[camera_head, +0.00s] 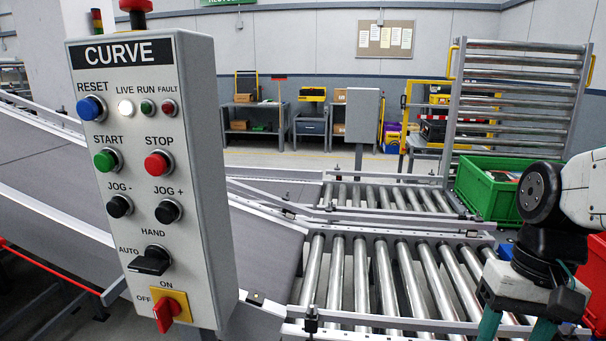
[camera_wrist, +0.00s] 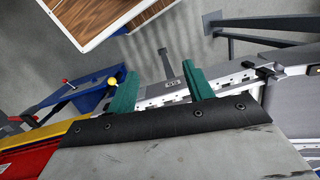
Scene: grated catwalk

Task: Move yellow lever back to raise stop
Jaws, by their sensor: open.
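A small yellow knob (camera_wrist: 113,81) shows in the wrist view, just left of my gripper's left finger. It sits by a blue frame (camera_wrist: 78,100); most of its stem is hidden or too small to make out. My gripper (camera_wrist: 160,87) is open, with two green fingers apart and nothing held between them. A silver rail (camera_wrist: 228,86) passes behind the fingers. In the head view my gripper (camera_head: 516,327) is at the lower right, partly cut off by the bottom edge, beside the roller conveyor (camera_head: 385,280). No raised stop can be made out.
A red knob (camera_wrist: 65,85) stands left of the yellow one on the blue frame. The CURVE control panel (camera_head: 150,190) fills the left of the head view; a green crate (camera_head: 485,190) sits behind my arm.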

